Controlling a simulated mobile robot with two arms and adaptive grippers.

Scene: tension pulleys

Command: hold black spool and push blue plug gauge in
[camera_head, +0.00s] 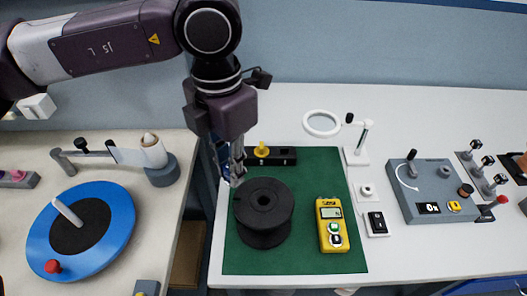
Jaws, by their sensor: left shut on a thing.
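The black spool (265,204) stands upright on the green mat (290,262), its centre hole facing up. My left gripper (237,180) comes down from above and is shut at the spool's rear left rim, with its fingertips against the rim. The fingers partly hide that edge. I cannot clearly make out a blue plug gauge; a small bluish patch shows beside the left gripper's fingers, but I cannot tell what it is. My right gripper is not in view.
A yellow meter (332,224) lies right of the spool. A black block with a yellow knob (262,150) is behind it. A ring magnifier stand (356,156) and grey control box (432,190) are further right. A blue disc (110,200) is on the left table, across a gap.

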